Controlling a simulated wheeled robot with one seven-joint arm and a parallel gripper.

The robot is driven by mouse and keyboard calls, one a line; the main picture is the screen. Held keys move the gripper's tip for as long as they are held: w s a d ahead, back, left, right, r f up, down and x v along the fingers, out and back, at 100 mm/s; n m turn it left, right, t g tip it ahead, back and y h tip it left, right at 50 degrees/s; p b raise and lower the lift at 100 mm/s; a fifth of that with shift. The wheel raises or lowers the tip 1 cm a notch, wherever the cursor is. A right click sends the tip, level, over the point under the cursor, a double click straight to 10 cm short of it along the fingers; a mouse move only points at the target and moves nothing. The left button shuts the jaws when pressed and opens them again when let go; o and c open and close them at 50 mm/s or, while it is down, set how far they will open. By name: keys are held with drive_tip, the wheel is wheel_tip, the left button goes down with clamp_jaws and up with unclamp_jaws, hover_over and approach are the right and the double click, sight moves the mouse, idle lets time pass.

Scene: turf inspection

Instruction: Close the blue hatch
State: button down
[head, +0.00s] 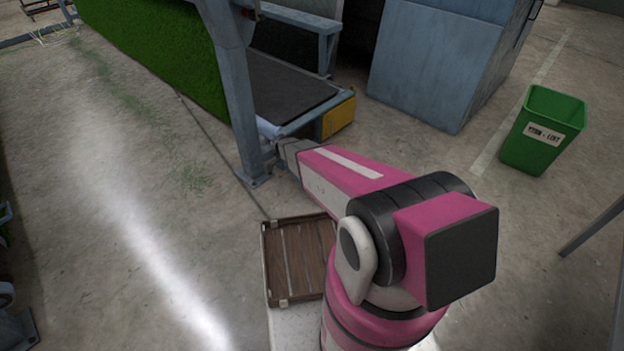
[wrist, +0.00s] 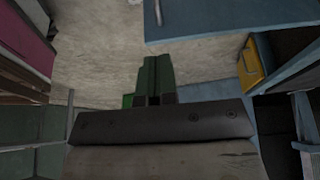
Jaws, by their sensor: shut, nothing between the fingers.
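A flat blue panel (wrist: 225,22) with a pale bar handle (wrist: 158,12) fills the upper right of the wrist view; it looks like the blue hatch. Its top runs out of the picture, so I cannot tell how far open it stands. My gripper (wrist: 153,62) shows in the middle of the wrist view with its dark green fingers together and empty. In that picture the fingertips lie just below the panel's lower edge; I cannot tell the gap in depth. The head view does not clearly show the hatch or my gripper.
A blue-grey cabinet (head: 432,60) stands at the back. A dark conveyor belt (head: 285,88) with a yellow end box (head: 338,115) and a blue-grey post (head: 232,85) are near my arm. A green bin (head: 543,130) stands right. A slatted brown crate (head: 297,258) is in front.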

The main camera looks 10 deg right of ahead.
drive_tip(key=w+d+f, duration=0.3)
drive_tip(key=d+f, duration=0.4)
drive_tip(key=f, duration=0.2)
drive_tip(key=shift+w+f, duration=0.1)
idle(0.4)
drive_tip(key=shift+d, duration=0.1)
